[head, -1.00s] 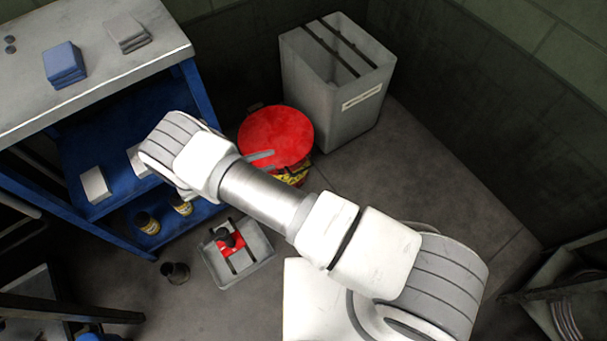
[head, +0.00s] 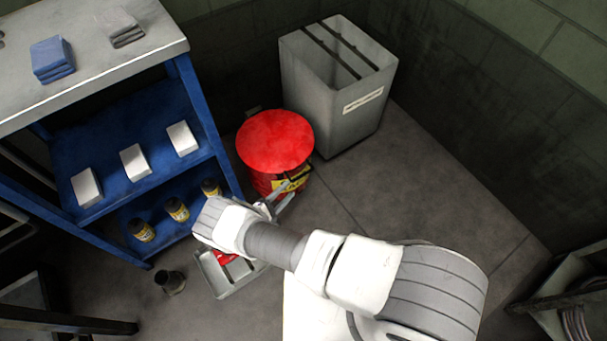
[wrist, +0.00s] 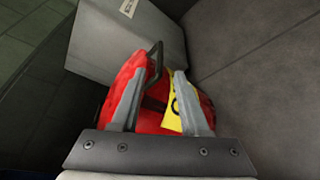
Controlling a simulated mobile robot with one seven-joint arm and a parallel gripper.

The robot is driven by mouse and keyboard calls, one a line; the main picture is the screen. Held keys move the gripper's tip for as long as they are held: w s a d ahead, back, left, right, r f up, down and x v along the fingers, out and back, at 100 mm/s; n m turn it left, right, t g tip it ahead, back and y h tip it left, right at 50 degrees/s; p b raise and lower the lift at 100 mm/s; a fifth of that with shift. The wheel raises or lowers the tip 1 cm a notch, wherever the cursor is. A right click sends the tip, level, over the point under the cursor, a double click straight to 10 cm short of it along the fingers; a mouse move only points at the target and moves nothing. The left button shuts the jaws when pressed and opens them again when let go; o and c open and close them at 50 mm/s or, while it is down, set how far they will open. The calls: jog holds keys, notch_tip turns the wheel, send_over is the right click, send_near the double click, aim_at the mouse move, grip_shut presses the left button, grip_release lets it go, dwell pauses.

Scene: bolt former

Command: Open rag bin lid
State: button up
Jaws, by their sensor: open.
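The rag bin is a red drum (head: 266,184) with a yellow label, on the floor in the middle of the head view. Its round red lid (head: 275,141) lies over the top and looks shut. In the wrist view the red bin (wrist: 190,95) lies just beyond the fingers, with a dark looped handle (wrist: 155,62) between the two finger tips in the picture. My gripper (head: 276,200) is at the near side of the bin, below the lid. In the wrist view my gripper (wrist: 158,78) is open, with its fingers apart. I cannot tell whether it touches the bin.
A tall grey bin (head: 330,106) stands right behind the rag bin. A blue shelf unit (head: 110,150) with white boxes and yellow-labelled cans is at the left. A grey tray (head: 232,284) lies on the floor under my arm.

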aim_at(303, 175)
jog(key=b+x, duration=0.1)
jog(key=x, duration=0.9)
grip_shut()
dwell(1.2)
